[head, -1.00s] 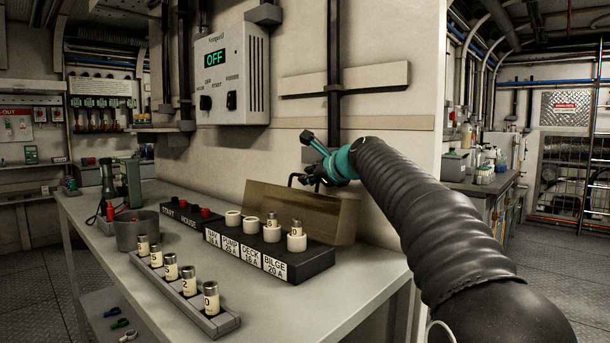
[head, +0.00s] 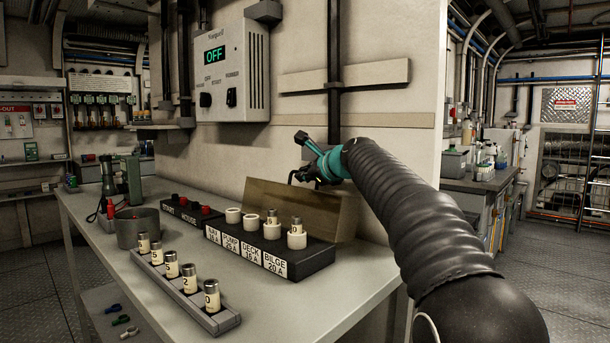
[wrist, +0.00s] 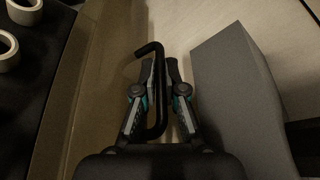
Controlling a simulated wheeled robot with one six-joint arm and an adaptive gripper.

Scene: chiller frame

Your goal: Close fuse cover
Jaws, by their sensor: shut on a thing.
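The fuse cover (head: 330,210) is a brownish see-through lid standing raised behind the black fuse block (head: 305,266). It also shows as a brown panel in the wrist view (wrist: 105,75). A black bent handle (wrist: 157,100) runs between my gripper's fingers in the wrist view. My gripper (head: 304,176) is at the cover's upper edge and is shut on this handle; the exact contact is dark. On the block stand several white round holders (head: 250,222). Two at the right hold fuses (head: 296,225). The block's front labels include PUMP, DECK and BILGE.
A grey rack (head: 217,322) with several fuses lies at the bench front. A round grey pot (head: 135,230) and a black START/HOUSE box (head: 185,212) stand to the left. A control box (head: 232,75) reading OFF is on the wall. A grey block (wrist: 235,90) shows in the wrist view.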

